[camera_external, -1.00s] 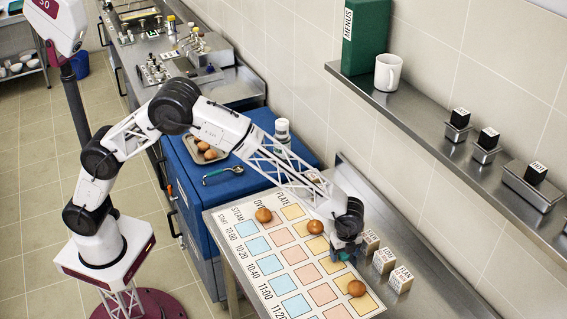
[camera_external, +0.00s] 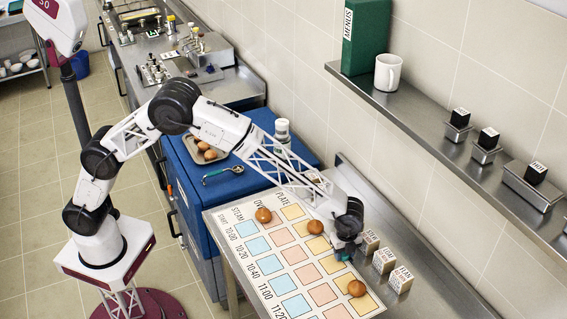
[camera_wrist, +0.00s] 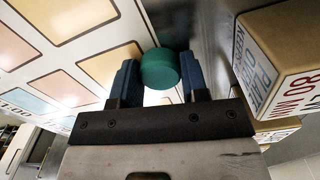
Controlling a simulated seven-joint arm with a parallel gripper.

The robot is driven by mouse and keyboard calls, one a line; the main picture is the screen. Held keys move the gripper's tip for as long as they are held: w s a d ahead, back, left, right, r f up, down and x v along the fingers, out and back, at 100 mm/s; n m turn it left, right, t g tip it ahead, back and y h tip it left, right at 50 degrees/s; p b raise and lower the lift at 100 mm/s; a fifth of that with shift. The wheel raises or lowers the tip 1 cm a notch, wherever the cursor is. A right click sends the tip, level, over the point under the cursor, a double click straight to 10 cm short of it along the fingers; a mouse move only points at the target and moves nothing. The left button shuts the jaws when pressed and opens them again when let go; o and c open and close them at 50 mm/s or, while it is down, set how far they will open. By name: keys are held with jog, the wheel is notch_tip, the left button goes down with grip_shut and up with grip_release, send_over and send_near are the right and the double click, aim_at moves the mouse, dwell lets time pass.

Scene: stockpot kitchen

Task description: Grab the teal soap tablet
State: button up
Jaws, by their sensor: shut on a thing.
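The teal soap tablet (camera_wrist: 160,68) is a round teal piece between the two blue fingers of my gripper (camera_wrist: 160,82) in the wrist view. The fingers touch it on both sides. In the external view my gripper (camera_external: 344,250) points down at the right edge of the printed chart, and a small part of the teal tablet (camera_external: 342,256) shows at its tips. The tablet is low, close to the counter; I cannot tell whether it touches the surface.
Labelled blocks (camera_external: 384,260) stand just right of my gripper; one block (camera_wrist: 275,55) is close in the wrist view. Brown eggs sit on the chart (camera_external: 285,272), one egg (camera_external: 315,227) near my gripper and another egg (camera_external: 356,288) nearer the front. A wall shelf (camera_external: 440,125) runs above.

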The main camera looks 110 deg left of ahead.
aim_at(344, 253)
jog(key=shift+r, duration=0.15)
jog(key=shift+r, duration=1.55)
jog(key=shift+s+r, duration=0.15)
jog(key=shift+s, duration=0.15)
jog(key=s, duration=0.5)
jog(key=s+d+r, duration=0.1)
jog(key=s, duration=0.4)
jog(key=s+d, duration=0.1)
jog(key=s, duration=0.4)
jog(key=shift+s+d+r, duration=0.15)
